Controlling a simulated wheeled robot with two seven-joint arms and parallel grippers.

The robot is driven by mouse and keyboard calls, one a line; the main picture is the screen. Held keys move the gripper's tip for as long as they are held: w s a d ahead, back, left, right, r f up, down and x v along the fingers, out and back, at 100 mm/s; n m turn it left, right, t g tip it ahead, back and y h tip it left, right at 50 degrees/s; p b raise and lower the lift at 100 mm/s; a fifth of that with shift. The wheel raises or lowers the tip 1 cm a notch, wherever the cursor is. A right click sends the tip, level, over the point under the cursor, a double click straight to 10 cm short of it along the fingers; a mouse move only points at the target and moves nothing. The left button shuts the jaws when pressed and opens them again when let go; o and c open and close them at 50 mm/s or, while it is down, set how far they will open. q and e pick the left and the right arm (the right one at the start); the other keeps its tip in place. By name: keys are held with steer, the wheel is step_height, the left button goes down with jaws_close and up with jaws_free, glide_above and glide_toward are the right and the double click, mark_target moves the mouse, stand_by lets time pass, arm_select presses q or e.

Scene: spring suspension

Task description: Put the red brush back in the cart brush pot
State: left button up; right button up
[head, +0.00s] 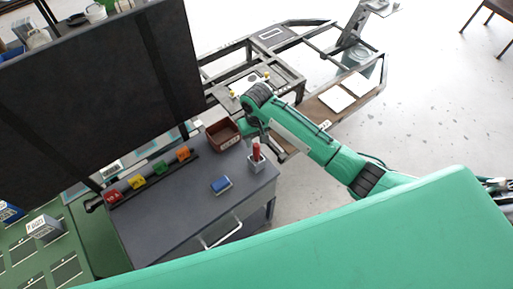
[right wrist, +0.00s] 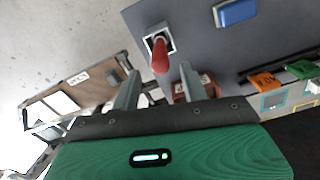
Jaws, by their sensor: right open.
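The red brush (head: 256,151) stands upright in a small grey square pot (head: 256,164) near the right edge of the cart top (head: 190,215). In the right wrist view the red brush (right wrist: 160,56) is seen almost end-on, with its lower end inside the pot (right wrist: 152,36). My right gripper (head: 254,138) is just behind the brush in the head view. In the right wrist view my right gripper (right wrist: 160,70) is open, its fingers apart and nothing held between them. The brush handle shows just beyond the fingertips. My left gripper is not seen.
A blue block (head: 221,185) lies on the cart top, left of the pot. A brown-red bin (head: 223,135) stands at the back edge, close to my right gripper. Red, yellow, green and orange bins (head: 160,168) line the left edge. A dark panel (head: 100,85) rises behind.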

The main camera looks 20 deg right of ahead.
steer(key=shift+r, duration=2.35)
steer(key=shift+f, duration=0.1)
